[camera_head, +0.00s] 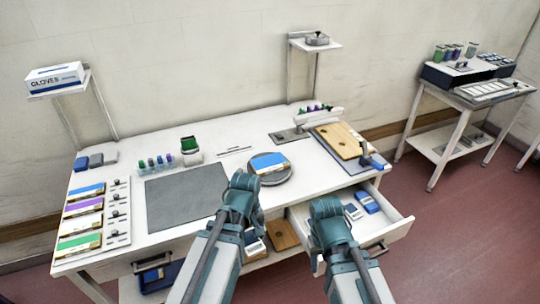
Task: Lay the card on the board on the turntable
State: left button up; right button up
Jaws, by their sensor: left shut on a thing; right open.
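A round grey turntable (283,179) stands near the front edge of the table's middle. A flat blue-topped piece with a pale and orange-brown edge, seemingly the card (268,161), shows over the turntable; I cannot tell whether it touches. The board under it is not clearly distinguishable. My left gripper (243,180) is shut at the turntable's left edge, beside the card's left end; its jaws are partly hidden by its own body. My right gripper (325,207) is open and empty over the left part of the open drawer.
A grey mat (187,197) lies left of the turntable. Colored cards sit in a rack (117,212) at far left. A wooden board (343,141) lies at the right back. The open drawer (395,215) holds blue items. Small jars (157,162) stand behind the mat.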

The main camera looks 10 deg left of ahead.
aim_at(269, 162)
jog(key=i, duration=0.85)
jog(key=i+j, duration=0.2)
jog(key=j, duration=0.15)
